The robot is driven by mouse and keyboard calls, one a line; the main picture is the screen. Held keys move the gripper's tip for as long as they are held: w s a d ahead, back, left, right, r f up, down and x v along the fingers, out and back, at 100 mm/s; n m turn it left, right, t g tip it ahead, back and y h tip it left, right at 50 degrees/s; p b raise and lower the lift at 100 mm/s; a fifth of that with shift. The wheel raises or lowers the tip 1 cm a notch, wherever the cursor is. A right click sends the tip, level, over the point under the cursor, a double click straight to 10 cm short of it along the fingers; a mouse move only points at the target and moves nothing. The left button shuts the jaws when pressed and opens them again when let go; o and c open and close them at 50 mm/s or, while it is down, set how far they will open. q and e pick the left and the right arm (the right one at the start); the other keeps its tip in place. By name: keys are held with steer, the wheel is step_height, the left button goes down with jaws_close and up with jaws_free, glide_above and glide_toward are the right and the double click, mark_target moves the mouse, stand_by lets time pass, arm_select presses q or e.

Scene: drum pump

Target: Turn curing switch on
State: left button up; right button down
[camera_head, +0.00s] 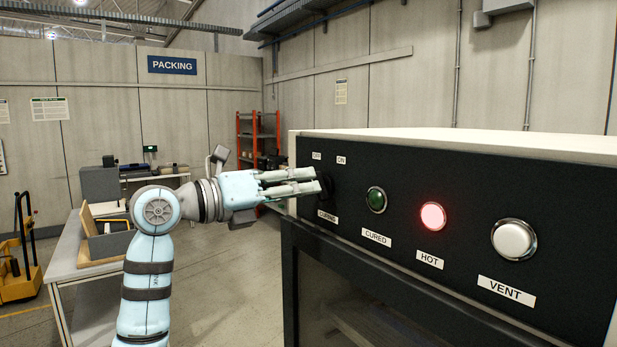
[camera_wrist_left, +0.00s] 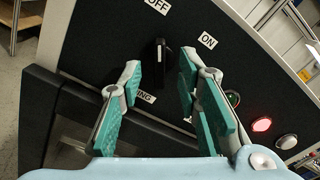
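The curing switch is a black knob (camera_wrist_left: 158,62) on the black panel. In the left wrist view its handle points up towards the OFF label (camera_wrist_left: 157,5); the ON label (camera_wrist_left: 207,40) is to its right. My left gripper (camera_wrist_left: 158,80) is open, with its teal-padded fingers on either side of the knob and visible gaps beside it. In the head view the left gripper (camera_head: 318,181) reaches the panel from the left and partly hides the knob above the CURING label (camera_head: 327,216). My right gripper is not in view.
Right of the switch, the oven panel (camera_head: 470,195) carries a dark green CURED lamp (camera_head: 376,200), a glowing red HOT lamp (camera_head: 432,216) and a white VENT button (camera_head: 514,239). A table (camera_head: 75,262) with a wooden tray stands behind my left arm. Open floor lies between table and oven.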

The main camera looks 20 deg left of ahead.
mark_target(322, 186)
arm_select(q)
steer(key=x, duration=0.2)
steer(key=shift+w+d, duration=0.2)
steer(key=shift+w, duration=0.1)
jaws_close()
steer(key=shift+m+p, duration=0.35)
steer(key=shift+m, duration=0.05)
steer(key=shift+s+d+m+p, duration=0.15)
steer(key=shift+m+p, duration=0.6)
steer(key=shift+m, duration=3)
steer(key=shift+s+d+m+p, duration=0.1)
steer(key=shift+m+p, duration=0.65)
steer(key=shift+m, duration=3)
